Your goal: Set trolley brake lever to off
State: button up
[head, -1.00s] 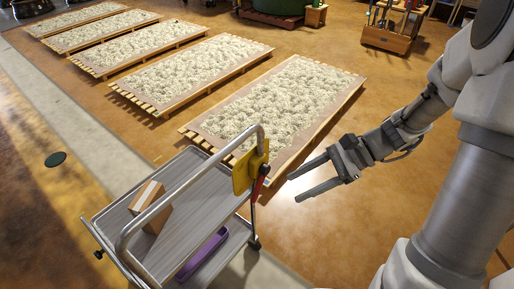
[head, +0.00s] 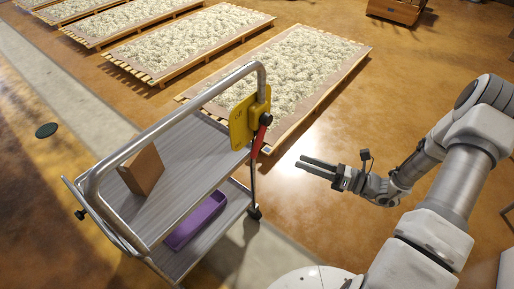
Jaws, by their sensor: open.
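The grey two-shelf trolley (head: 172,165) stands at the left-centre of the head view, with a bent metal push handle. On its right handle post is a yellow plate (head: 240,123). A red brake lever (head: 259,138) with a dark knob at its top sits at the plate's right edge and slants a little downward to the left. My gripper (head: 317,166) is to the right of the lever, apart from it, with its two fingers pointing left toward the trolley. It is open and holds nothing.
A brown box (head: 144,170) stands on the trolley's top shelf and a purple bin (head: 195,222) on the lower one. Several pallets of white fluffy material (head: 290,75) lie behind. A wooden crate (head: 396,10) is at the far back. The floor around my gripper is clear.

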aim_at(257, 146)
jog(key=b+x, duration=0.3)
jog(key=x, duration=1.2)
jog(key=shift+w+a+b, duration=0.15)
jog(key=shift+a+b, duration=0.15)
grip_shut()
dwell(0.6)
